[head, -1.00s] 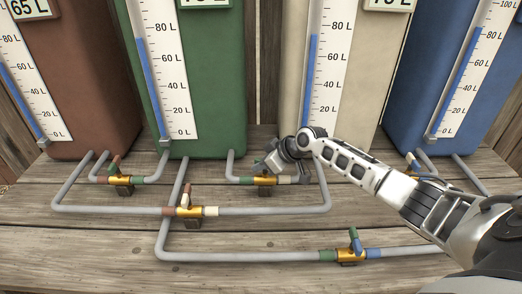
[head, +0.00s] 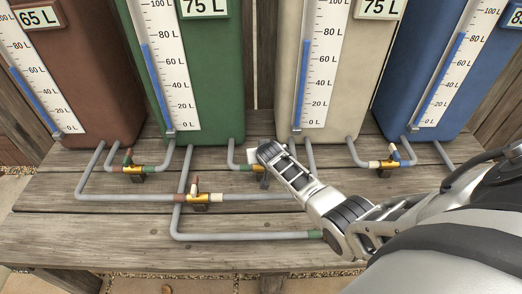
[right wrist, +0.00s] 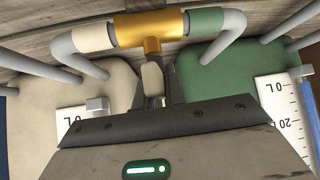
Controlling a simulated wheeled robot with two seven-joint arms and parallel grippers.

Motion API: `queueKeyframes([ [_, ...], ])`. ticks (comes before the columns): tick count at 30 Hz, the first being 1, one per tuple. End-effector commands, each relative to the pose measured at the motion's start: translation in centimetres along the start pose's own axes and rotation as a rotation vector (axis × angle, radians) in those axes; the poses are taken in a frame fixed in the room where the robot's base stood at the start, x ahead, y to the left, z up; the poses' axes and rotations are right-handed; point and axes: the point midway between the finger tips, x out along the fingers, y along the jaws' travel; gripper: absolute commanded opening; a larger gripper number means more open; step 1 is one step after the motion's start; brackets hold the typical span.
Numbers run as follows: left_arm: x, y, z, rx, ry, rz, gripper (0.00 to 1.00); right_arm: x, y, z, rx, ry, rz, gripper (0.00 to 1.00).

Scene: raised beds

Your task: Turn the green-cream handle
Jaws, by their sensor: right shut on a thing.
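The green-cream valve (right wrist: 143,28) has a gold body, with a cream band (right wrist: 93,37) and a green band (right wrist: 206,22) at its ends in the right wrist view. Its cream-coloured handle (right wrist: 152,78) sticks out towards my right gripper (right wrist: 155,95), which is shut on it. In the head view the valve's green band (head: 246,168) shows between the green tank (head: 205,80) and the cream tank (head: 353,75). There my right gripper (head: 263,160) and forearm hide the handle and most of the valve. My left gripper is out of view.
A brown tank (head: 90,90) and a blue tank (head: 410,85) stand at the sides. Other valves sit on the grey pipes: brown-green (head: 135,168), brown-cream (head: 199,197) and cream-blue (head: 385,164). Bare planks (head: 100,235) lie in front.

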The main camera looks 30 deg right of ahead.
Motion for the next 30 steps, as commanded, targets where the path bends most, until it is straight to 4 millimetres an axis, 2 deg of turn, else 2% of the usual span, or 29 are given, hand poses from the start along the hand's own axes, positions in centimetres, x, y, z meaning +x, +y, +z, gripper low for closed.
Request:
queueKeyframes([
  [9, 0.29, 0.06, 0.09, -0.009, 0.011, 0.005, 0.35, 0.07, -0.10, 0.08, 0.091, 0.001, 0.083, 0.00],
  [26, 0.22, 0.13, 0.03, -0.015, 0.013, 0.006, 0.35, 0.01, 0.09, -0.06, 0.107, 0.002, 0.104, 0.00],
  [27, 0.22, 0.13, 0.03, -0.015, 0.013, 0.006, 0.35, 0.01, 0.09, -0.07, 0.107, 0.002, 0.103, 0.23],
  [28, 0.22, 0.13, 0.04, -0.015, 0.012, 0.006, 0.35, 0.01, 0.10, -0.07, 0.107, 0.002, 0.103, 0.31],
  [30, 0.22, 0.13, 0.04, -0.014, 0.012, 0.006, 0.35, 0.01, 0.11, -0.07, 0.106, 0.002, 0.104, 0.34],
])
